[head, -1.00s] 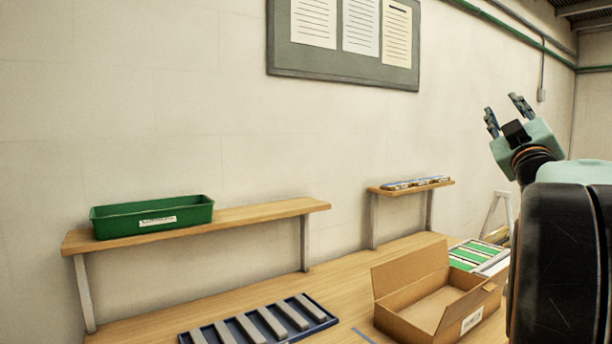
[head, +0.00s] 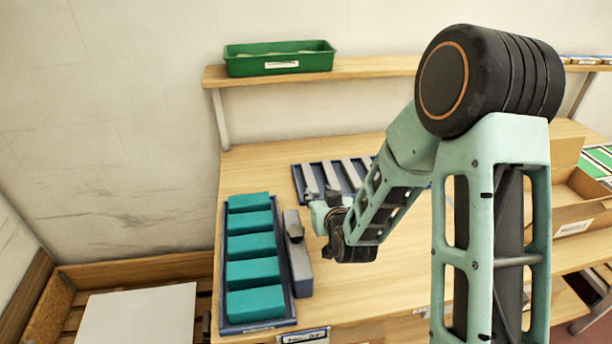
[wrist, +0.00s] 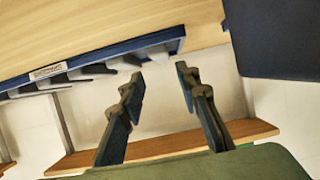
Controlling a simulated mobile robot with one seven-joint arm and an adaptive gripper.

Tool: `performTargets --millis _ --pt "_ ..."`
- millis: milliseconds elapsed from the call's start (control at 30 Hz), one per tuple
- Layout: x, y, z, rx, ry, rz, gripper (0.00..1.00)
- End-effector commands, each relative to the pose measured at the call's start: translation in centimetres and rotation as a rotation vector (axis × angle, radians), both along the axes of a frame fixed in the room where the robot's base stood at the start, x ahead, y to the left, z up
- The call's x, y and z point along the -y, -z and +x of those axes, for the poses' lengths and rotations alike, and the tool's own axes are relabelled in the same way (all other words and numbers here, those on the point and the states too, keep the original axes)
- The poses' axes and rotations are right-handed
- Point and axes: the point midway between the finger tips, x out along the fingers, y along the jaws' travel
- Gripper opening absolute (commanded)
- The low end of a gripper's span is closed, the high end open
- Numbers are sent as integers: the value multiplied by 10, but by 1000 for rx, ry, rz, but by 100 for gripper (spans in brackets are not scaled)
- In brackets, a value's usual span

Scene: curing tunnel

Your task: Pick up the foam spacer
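Several grey strips (head: 330,175) lie side by side in a dark blue tray (head: 298,185) on the table; several teal blocks (head: 252,245) fill a second blue tray (head: 223,262). I cannot tell for sure which of these is the foam spacer. My gripper (head: 322,191) is at the front left of the strip tray, seemingly above the table. In the wrist view its two fingers (wrist: 160,80) are apart with nothing between them. The strip tray (wrist: 110,62) shows beyond them at the upper left, with strip ends hanging in view. My arm hides the right part of that tray.
A long grey block (head: 297,265) with a dark knob stands right of the teal-block tray. A green bin (head: 279,66) sits on the shelf (head: 380,67) behind. An open cardboard box (head: 577,195) is at the right. The table front is clear between.

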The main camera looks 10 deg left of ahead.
Motion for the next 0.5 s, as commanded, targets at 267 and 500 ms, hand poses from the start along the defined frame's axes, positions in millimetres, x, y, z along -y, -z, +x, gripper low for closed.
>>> performTargets --millis 267,500 --pt "-11 15 35 -1 0 2 30" --pt "-15 21 50 0 0 0 30"
